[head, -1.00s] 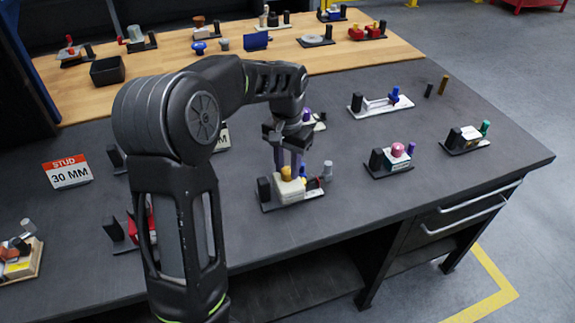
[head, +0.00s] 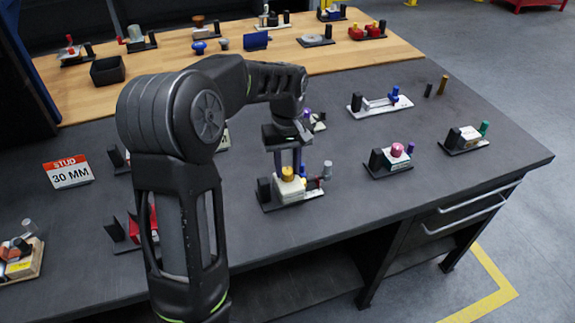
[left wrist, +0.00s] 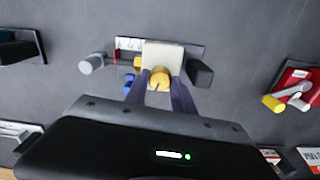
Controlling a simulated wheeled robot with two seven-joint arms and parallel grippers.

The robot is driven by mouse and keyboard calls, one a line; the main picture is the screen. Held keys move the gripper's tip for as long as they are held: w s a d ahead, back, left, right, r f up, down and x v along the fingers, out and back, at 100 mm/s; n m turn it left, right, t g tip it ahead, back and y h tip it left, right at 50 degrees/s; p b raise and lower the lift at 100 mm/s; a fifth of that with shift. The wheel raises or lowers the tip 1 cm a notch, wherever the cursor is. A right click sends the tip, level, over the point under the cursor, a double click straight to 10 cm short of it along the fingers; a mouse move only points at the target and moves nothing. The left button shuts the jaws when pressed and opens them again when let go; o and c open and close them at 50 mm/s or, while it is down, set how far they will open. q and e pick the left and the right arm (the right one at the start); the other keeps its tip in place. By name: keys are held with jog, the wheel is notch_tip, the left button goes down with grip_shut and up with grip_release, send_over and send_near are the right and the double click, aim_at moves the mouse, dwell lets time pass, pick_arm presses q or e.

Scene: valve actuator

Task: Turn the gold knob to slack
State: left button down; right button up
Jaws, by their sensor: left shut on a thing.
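The gold knob (head: 287,173) stands on a cream block (head: 289,190) on a small dark base plate on the grey bench top. My left gripper (head: 288,168) points down at it from above, and its fingers are shut on the knob. In the left wrist view the gold knob (left wrist: 160,80) shows between the two dark fingertips (left wrist: 159,86), against the cream block (left wrist: 163,55). The fingers hide part of the knob, and no mark for slack can be read. My right gripper is not in view.
A fixture with a pink knob (head: 397,149) is to the right. A sign reading "STUD 30 MM" (head: 68,172) is at left.

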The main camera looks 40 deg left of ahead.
aim_at(287, 171)
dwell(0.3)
pick_arm(q)
jog(key=c, duration=1.1)
grip_release()
jog(key=shift+o, duration=0.2)
notch_tip(287, 171, up, 8)
jog(key=shift+f+b, duration=0.1)
jog(key=shift+b, duration=0.35)
